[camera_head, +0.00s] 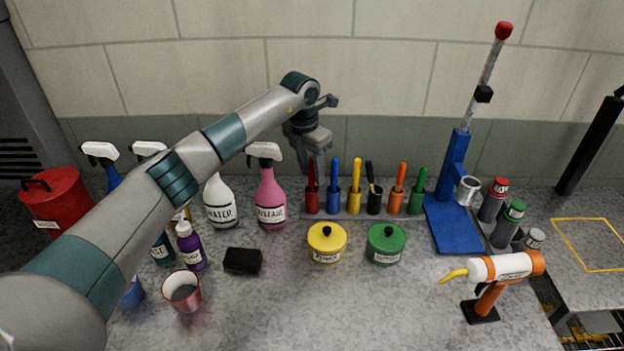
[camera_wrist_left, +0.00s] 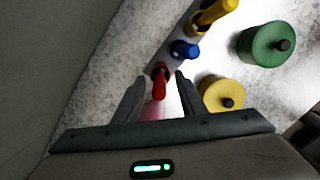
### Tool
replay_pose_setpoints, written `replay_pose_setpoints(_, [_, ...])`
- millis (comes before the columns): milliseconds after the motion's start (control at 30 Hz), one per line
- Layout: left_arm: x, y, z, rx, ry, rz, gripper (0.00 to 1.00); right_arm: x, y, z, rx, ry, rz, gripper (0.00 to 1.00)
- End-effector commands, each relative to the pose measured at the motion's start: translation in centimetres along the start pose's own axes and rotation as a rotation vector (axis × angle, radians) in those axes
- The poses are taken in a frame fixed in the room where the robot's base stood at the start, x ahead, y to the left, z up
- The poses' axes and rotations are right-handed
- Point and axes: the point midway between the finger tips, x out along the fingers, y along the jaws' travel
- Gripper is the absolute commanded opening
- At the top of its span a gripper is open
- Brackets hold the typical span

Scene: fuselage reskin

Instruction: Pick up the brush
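Several brushes stand handle-up in a row of coloured cups: red (camera_head: 312,177), blue (camera_head: 334,173), yellow (camera_head: 356,174), black (camera_head: 371,174), orange (camera_head: 400,176) and green (camera_head: 419,180). My left gripper (camera_wrist_left: 161,77) is open and points down over the left end of the row. In the left wrist view, the red brush and its cup (camera_wrist_left: 160,72) show in the gap between the two fingers, with no contact visible. In the head view the fingers are partly hidden behind the arm and hard to make out. My right gripper is in neither view.
The pink spray bottle (camera_head: 271,200) stands just left of the row. Yellow (camera_head: 326,243) and green (camera_head: 386,244) lidded pots sit in front. A blue stand (camera_head: 455,200) is at the right. A tiled wall (camera_head: 400,60) rises close behind.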

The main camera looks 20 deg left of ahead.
Motion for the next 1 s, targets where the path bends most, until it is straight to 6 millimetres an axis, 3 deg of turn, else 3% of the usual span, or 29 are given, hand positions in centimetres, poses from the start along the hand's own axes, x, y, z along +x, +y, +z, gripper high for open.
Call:
replay_pose_setpoints(200, [1.02, -0.01, -0.02, 0.0, 0.0, 0.0, 0.37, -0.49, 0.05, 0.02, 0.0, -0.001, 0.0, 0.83])
replay_pose_setpoints(600, [0.99, 0.01, -0.03, 0.0, 0.0, 0.001, 0.37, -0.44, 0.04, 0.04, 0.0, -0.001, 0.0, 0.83])
replay_pose_setpoints(767, [0.97, 0.01, -0.03, 0.0, 0.0, 0.001, 0.0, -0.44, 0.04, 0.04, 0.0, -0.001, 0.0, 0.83])
replay_pose_setpoints(1000, [0.96, 0.01, -0.02, 0.0, 0.0, 0.001, 0.0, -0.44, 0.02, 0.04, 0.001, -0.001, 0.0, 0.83])
